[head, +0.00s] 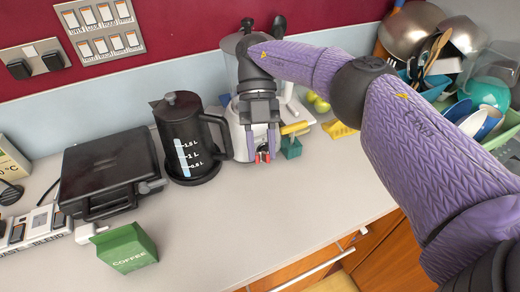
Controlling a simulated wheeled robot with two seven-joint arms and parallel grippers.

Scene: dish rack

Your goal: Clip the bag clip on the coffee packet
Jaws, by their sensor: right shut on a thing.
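The green coffee packet (127,249) stands on the counter at the front left, with its COFFEE label facing me and its narrow top upward. My right gripper (262,155) points down over the counter, right of the black kettle and well away from the packet. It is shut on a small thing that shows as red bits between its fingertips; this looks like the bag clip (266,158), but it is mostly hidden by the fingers. My left gripper is not in view.
A green block with a yellow top (291,147) is just right of the gripper. The front middle counter (235,215) is clear.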

